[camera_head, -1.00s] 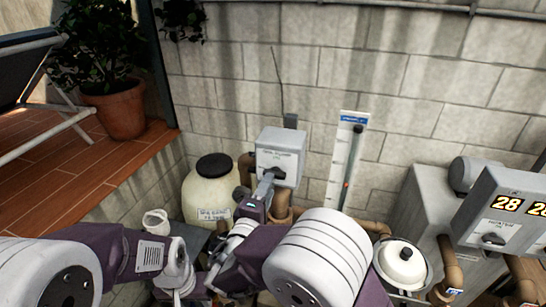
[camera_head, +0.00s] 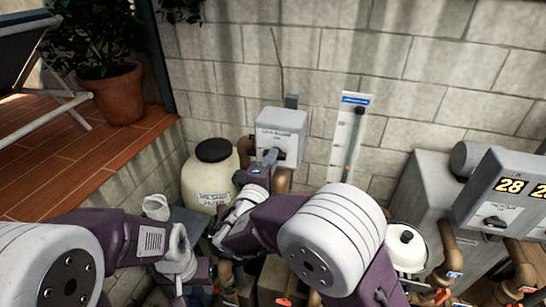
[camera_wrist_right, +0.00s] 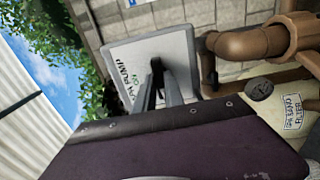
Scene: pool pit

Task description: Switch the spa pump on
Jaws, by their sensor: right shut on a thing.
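The spa pump switch box (camera_head: 283,122) is a light grey box on the block wall, with a dark knob on its face. It also shows in the right wrist view (camera_wrist_right: 125,56), with "PUMP" lettering on its face. My right gripper (camera_head: 270,158) reaches up to the box, its fingers shut on the dark knob (camera_wrist_right: 156,64); the fingers partly hide the knob, and I cannot read its exact setting. My left gripper (camera_head: 182,288) hangs low at the left, away from the box; its fingers are too unclear to tell open from shut.
A cream tank (camera_head: 208,180) with a black lid stands left of the box. A white gauge board (camera_head: 348,140) is on the wall to the right. A grey cabinet with lit "28" panel (camera_head: 500,195) stands at the right. Brown pipes (camera_wrist_right: 245,45) run close beside the box.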

